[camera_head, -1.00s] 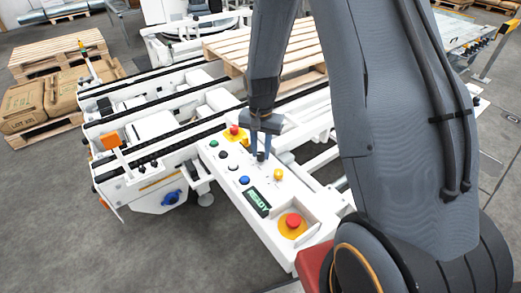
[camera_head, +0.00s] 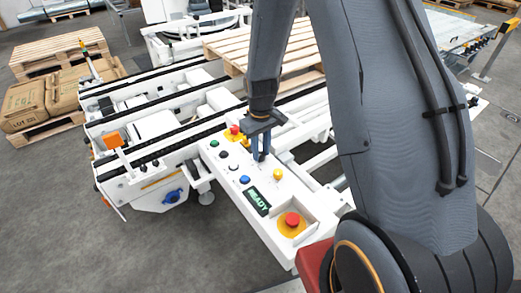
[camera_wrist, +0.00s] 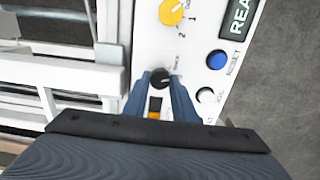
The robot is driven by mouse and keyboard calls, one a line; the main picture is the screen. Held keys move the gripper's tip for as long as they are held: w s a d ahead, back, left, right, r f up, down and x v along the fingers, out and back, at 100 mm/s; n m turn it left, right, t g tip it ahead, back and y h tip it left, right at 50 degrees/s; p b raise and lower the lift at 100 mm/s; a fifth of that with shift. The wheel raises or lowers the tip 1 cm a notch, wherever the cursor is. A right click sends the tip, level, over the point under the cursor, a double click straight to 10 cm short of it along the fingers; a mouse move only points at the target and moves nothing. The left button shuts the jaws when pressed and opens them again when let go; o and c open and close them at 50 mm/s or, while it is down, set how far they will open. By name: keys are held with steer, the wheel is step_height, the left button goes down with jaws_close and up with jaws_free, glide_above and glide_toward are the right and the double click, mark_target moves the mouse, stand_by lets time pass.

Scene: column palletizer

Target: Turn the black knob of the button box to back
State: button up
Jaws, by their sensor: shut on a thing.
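The white button box (camera_head: 284,196) lies below my gripper (camera_head: 261,157) in the head view. In the wrist view my gripper (camera_wrist: 160,80) has its two blue-grey fingers on either side of the small round black knob (camera_wrist: 160,76), closed on it. A short pale mark shows on the knob's top. Small lettering stands beside the knob, too small to read surely. In the head view the fingers hide most or all of the knob.
On the box are a yellow knob (camera_head: 278,174), a blue button (camera_head: 245,180), a white button (camera_head: 233,167), a READY display (camera_head: 257,202) and a red emergency button (camera_head: 292,220). Another red button (camera_head: 235,130) sits near the far end. White conveyor frames and a wooden pallet (camera_head: 300,50) stand behind.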

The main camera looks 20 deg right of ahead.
mark_target(261, 154)
steer(key=n, duration=0.5)
stand_by(0.7)
steer(key=o, duration=1)
steer(key=shift+o, duration=0.2)
steer(key=shift+r+b, duration=0.6)
steer(key=shift+r, duration=3.35)
